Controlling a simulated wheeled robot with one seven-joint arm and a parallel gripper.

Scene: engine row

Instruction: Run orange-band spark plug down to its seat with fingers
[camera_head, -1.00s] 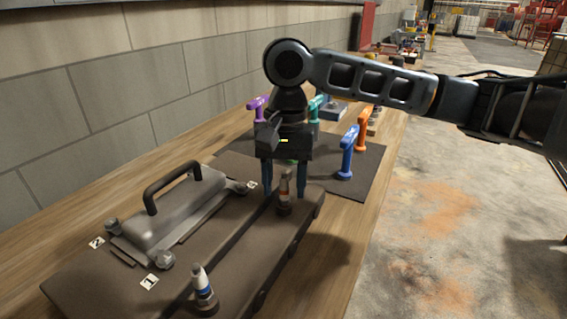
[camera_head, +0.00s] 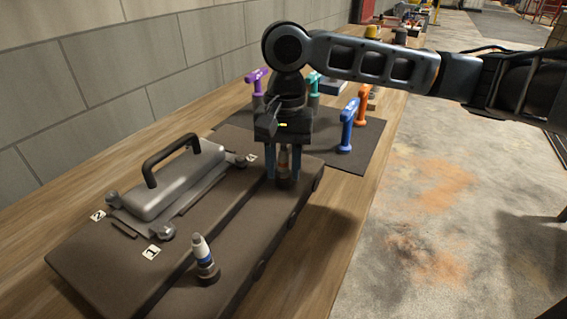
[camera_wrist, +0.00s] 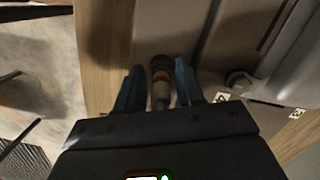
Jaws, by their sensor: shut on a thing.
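The orange-band spark plug (camera_head: 283,163) stands upright at the far end of the dark engine block (camera_head: 120,272). The wrist view shows my fingers (camera_wrist: 160,72) flanking the plug. The plug's lower end and its seat are hard to see, so I cannot tell how deep it sits.
A second plug with a blue band (camera_head: 204,256) stands nearer on the block. A grey cover with a black handle (camera_head: 178,185) lies left of my gripper. Blue (camera_head: 347,125), orange (camera_head: 362,105), purple (camera_head: 256,84) and teal (camera_head: 314,84) T-handle tools stand on a dark mat behind.

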